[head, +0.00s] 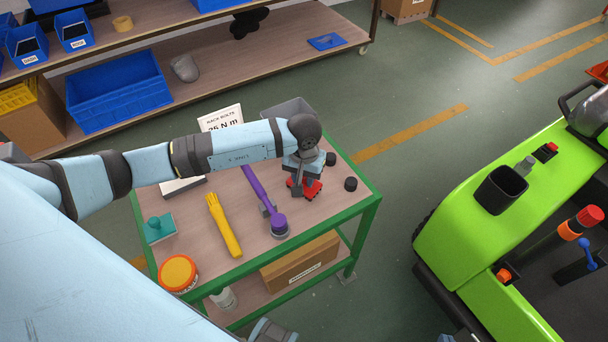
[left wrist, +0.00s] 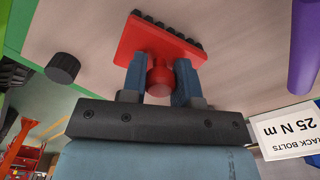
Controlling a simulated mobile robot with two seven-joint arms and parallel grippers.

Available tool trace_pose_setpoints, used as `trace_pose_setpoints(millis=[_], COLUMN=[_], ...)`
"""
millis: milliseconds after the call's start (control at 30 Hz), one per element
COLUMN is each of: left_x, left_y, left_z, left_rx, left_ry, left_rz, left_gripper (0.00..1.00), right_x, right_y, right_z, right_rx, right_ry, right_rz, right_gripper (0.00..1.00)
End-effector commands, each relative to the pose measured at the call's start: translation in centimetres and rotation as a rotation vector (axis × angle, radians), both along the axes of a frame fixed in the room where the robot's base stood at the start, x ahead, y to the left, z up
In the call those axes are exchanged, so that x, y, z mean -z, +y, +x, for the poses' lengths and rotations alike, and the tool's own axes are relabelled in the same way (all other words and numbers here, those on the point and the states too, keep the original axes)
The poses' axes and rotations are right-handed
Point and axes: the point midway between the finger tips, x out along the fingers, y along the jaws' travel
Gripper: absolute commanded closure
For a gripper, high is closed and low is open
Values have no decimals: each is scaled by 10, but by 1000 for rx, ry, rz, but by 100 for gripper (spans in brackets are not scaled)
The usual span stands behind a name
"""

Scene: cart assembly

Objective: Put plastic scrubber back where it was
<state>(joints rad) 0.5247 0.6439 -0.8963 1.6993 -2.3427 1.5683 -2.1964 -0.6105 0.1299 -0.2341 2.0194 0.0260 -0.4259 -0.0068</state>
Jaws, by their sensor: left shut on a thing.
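The red plastic scrubber (head: 312,189) has a flat plate, a round knob and black bristle tufts along one edge. My left gripper (head: 302,172) comes down over it at the right part of the cart's top. In the left wrist view the fingers of the left gripper (left wrist: 159,82) are shut on the knob of the red scrubber (left wrist: 158,42). The scrubber is at or just above the tabletop; I cannot tell whether it touches. The wrist hides part of it in the head view.
A green vehicle (head: 450,230) stands right.

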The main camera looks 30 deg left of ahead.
Motion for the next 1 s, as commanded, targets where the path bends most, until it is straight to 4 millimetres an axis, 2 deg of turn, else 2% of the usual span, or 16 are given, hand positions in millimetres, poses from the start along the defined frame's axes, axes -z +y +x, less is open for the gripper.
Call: trace_pose_setpoints(millis=[333, 367, 467, 767, 867, 1000], left_x=[5, 4, 3, 1, -5, -29], left_y=[0, 0, 0, 0, 1, 1], left_z=[1, 1, 1, 1, 1, 2], left_rx=[0, 0, 0, 0, 0, 2], left_ry=[-2, -2, -2, -2, -4, -7], left_rz=[0, 0, 0, 0, 1, 1], left_gripper=[91, 70, 47, 46, 46, 46], right_x=[6, 5, 4, -1, -4, 0], right_y=[0, 0, 0, 0, 0, 0], right_z=[0, 0, 0, 1, 1, 1], right_rx=[1, 2, 1, 1, 0, 0], right_ry=[2, 4, 6, 0, -5, -4], right_rz=[1, 2, 1, 2, 1, 1], right_gripper=[100, 100, 100, 100, 100, 100])
